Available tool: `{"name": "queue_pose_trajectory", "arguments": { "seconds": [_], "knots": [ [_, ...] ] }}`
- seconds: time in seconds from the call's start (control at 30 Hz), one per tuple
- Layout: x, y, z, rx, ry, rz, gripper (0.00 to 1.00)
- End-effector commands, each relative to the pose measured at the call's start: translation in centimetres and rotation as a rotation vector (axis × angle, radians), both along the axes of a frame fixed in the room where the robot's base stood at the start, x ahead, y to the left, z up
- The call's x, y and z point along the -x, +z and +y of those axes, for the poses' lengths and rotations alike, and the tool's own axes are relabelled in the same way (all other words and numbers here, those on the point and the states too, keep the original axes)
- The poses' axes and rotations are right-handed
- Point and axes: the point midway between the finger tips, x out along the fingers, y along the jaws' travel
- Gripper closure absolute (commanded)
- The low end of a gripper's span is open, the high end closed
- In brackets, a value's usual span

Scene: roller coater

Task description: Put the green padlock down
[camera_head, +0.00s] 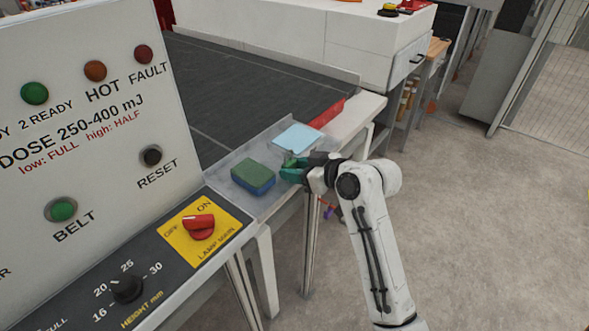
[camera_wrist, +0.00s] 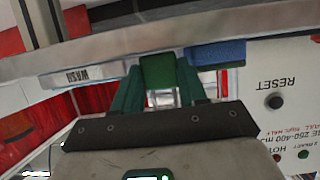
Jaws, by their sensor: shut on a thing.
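My gripper (camera_head: 291,170) has dark green fingers and reaches in from the right at the front edge of the grey ledge by the belt. In the wrist view my gripper (camera_wrist: 158,88) is shut on the green padlock (camera_wrist: 158,71), whose green body shows between the fingertips. In the head view the padlock is largely hidden by the fingers and hard to tell from them. It is at the ledge edge, just right of the sponge; I cannot tell whether it touches the ledge.
A green and blue sponge (camera_head: 253,176) lies on the ledge; its blue side (camera_wrist: 216,54) shows in the wrist view. A light blue pad (camera_head: 298,138) lies behind the gripper. The control panel (camera_head: 90,120) stands to the left. The dark belt (camera_head: 245,85) is behind.

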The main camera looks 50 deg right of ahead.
Motion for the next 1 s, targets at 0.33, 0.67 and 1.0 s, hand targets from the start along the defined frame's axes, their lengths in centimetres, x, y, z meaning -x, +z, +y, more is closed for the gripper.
{"name": "queue_pose_trajectory", "arguments": {
  "seconds": [0.33,0.67,1.0],
  "knots": [
    [0.0,-0.2,0.0,0.000,0.000,0.000,0.47],
    [2.3,0.9,-0.1,0.002,-0.001,-0.001,0.47],
    [8.5,3.7,-0.4,0.003,-0.002,-0.001,0.47]
  ]
}}
